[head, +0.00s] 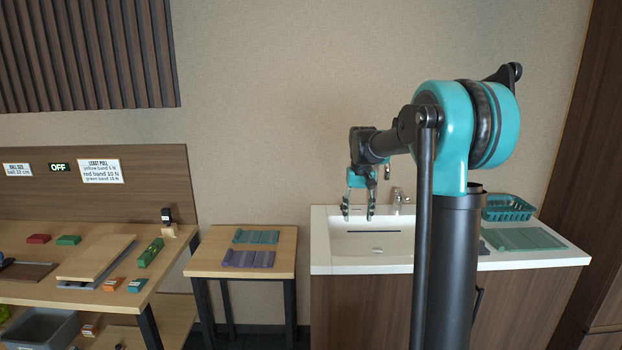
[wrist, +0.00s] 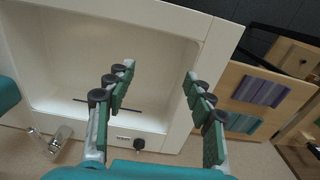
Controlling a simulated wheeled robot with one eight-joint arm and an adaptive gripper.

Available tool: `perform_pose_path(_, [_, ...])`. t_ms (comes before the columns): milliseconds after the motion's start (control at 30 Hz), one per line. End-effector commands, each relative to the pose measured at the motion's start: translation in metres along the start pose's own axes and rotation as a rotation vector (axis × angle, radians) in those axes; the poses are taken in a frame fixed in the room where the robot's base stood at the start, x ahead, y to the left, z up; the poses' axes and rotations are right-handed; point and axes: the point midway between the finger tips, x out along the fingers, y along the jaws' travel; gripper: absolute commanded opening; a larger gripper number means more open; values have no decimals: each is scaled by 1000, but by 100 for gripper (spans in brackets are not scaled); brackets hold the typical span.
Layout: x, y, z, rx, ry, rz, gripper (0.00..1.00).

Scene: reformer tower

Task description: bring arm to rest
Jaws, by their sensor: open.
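My gripper (head: 357,212) hangs fingers-down in front of the white sink (head: 345,242) in the head view. Its fingers are apart with nothing between them. In the wrist view my gripper (wrist: 155,85) is also open and empty, with the sink basin (wrist: 60,60) behind the left finger. My arm is raised and bent over my column, reaching left. No thing is seen touching the fingers.
A small wooden table (head: 213,268) with folded cloths (head: 248,258) stands left of the sink. A workbench (head: 100,240) with coloured blocks is at far left. A teal basket (head: 508,207) and green mat (head: 522,238) lie on the counter (head: 565,258) at right.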

Motion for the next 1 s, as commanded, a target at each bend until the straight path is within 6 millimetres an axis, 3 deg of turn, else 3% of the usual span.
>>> perform_pose_path(267, [15,7,35,3,43,-2,54])
perform_pose_path(467, [34,13,78,5,93,-4,54])
perform_pose_path(567, [51,18,111,7,130,-5,54])
perform_pose_path(900, [130,31,256,14,285,-3,54])
perform_pose_path(1000, [148,33,285,16,317,-1,54])
